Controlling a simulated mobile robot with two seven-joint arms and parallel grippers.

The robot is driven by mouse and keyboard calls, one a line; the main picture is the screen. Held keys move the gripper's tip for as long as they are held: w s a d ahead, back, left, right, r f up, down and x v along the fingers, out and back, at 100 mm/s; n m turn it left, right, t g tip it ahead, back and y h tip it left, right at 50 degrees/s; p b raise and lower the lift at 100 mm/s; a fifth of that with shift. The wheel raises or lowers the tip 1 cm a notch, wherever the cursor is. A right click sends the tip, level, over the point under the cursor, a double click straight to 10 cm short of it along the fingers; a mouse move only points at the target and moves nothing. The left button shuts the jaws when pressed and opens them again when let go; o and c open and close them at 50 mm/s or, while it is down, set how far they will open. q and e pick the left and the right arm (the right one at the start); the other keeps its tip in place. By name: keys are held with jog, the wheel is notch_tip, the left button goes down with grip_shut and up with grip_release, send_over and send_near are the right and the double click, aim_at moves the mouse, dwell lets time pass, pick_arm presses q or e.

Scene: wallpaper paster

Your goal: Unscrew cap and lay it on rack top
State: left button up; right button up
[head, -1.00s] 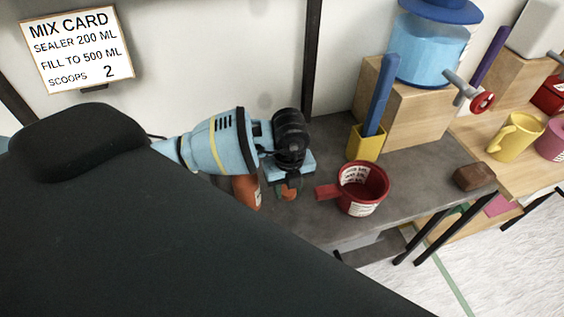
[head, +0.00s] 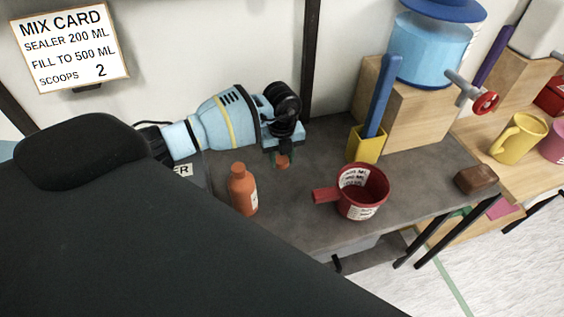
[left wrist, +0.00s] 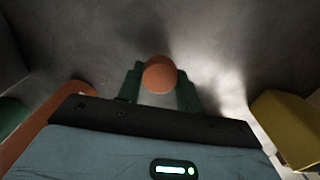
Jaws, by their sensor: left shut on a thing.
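My left gripper (head: 283,152) is shut on an orange cap (head: 282,163), which shows below its fingers over the grey bench. In the left wrist view the round cap (left wrist: 160,74) sits between the two green fingertips. The orange bottle (head: 243,191) stands upright on the bench, left of and nearer than the gripper, apart from the cap. It has a pale label. A grey box with a partly hidden label ending in "ER" (head: 183,170) is behind the bottle, mostly covered by my arm. I cannot tell whether this is the rack. My right gripper is not in view.
A red cup with a handle (head: 362,191) stands right of the bottle. A yellow holder (head: 367,144) with a blue stick stands behind it, beside a wooden block (head: 419,112) bearing a blue tank. A brown block (head: 475,179) lies near the bench's right end.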

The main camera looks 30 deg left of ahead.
aim_at(282, 160)
pick_arm(q)
jog(key=shift+f, duration=1.2)
jog(key=shift+f, duration=0.25)
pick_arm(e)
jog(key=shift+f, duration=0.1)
pick_arm(q)
jog(key=o, duration=1.1)
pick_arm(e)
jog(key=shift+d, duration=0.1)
pick_arm(q)
jog(key=shift+r, duration=0.1)
jog(key=shift+r, duration=0.45)
notch_tip(282, 160, up, 10)
jog(key=shift+r+p, duration=0.1)
jog(key=shift+p, duration=0.3)
jog(key=shift+r, duration=0.6)
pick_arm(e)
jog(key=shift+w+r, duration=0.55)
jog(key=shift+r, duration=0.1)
